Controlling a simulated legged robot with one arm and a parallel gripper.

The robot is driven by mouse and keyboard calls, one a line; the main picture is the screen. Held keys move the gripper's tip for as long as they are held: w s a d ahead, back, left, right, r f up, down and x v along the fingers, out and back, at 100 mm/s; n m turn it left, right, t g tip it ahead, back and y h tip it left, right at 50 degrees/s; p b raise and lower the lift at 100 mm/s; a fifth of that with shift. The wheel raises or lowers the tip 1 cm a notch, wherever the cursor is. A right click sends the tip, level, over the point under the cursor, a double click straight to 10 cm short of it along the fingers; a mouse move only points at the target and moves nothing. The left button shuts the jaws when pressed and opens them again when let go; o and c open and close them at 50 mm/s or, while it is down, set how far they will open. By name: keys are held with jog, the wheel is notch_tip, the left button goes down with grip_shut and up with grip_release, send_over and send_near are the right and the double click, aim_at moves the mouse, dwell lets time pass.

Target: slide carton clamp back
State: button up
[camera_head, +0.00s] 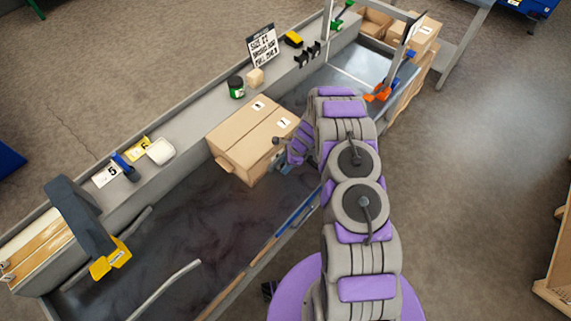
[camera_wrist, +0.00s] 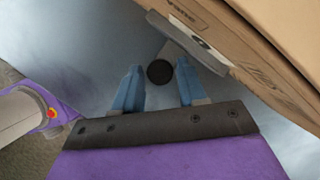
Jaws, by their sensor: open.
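A brown cardboard carton (camera_head: 245,135) lies on the dark bench bed, with labels on its top; its side fills the upper right of the wrist view (camera_wrist: 275,60). A grey clamp plate (camera_wrist: 190,44) lies close along the carton's side, though I cannot tell if they touch. A round black knob (camera_wrist: 160,72) shows by the plate. My gripper (camera_wrist: 158,82) is open, its blue fingers either side of the knob and apart from it. In the head view my gripper (camera_head: 285,169) is low at the carton's right side, partly hidden by my arm; the clamp is not clear there.
A grey ledge (camera_head: 190,112) behind the bed bears a dark green-lidded jar (camera_head: 236,87), a small wooden block (camera_head: 255,77), a white dish (camera_head: 160,151) and a sign (camera_head: 263,46). A yellow-ended part (camera_head: 110,260) stands at the left. The bed left of the carton is mostly clear.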

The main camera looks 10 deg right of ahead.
grip_shut()
dwell(0.4)
